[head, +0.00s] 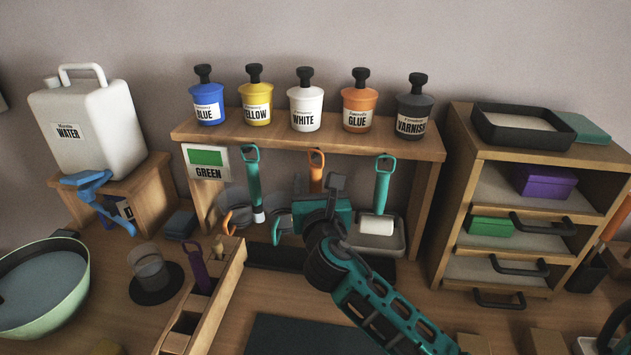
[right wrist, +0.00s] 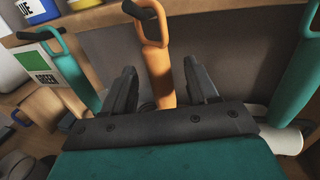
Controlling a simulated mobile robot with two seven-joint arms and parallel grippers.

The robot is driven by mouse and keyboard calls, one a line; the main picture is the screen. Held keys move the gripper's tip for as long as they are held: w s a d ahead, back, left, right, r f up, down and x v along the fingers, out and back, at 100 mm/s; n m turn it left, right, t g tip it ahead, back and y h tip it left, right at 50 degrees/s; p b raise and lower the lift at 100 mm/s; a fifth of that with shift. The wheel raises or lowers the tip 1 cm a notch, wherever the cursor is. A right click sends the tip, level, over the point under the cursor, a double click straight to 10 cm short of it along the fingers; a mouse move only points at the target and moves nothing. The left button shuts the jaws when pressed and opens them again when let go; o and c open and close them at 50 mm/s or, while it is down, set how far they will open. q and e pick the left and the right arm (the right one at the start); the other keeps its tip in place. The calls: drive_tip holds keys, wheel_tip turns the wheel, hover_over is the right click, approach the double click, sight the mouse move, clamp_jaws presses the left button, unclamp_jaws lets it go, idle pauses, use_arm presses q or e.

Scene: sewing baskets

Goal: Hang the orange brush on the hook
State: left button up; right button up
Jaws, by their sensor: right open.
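The orange brush (head: 316,172) hangs upright under the shelf's front edge, between two teal-handled tools. In the right wrist view the orange brush (right wrist: 157,72) has its loop at the dark hook (right wrist: 136,10); the loop appears to be over it. My right gripper (right wrist: 162,88) is open, with one finger on each side of the orange handle. I cannot tell whether either finger touches it. In the head view my right gripper (head: 322,205) covers the brush's lower part. My left gripper is not in view.
A teal brush (head: 253,182) hangs left and a teal roller (head: 383,187) hangs right of my gripper. Several labelled jars stand on the wooden shelf (head: 300,140). A drawer cabinet (head: 455,190) stands right. A wooden divided box (head: 225,285) and a green bowl (head: 75,310) are left.

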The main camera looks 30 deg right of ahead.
drive_tip(key=v, duration=1.1)
drive_tip(key=shift+s, duration=0.4)
drive_tip(key=shift+a, duration=0.15)
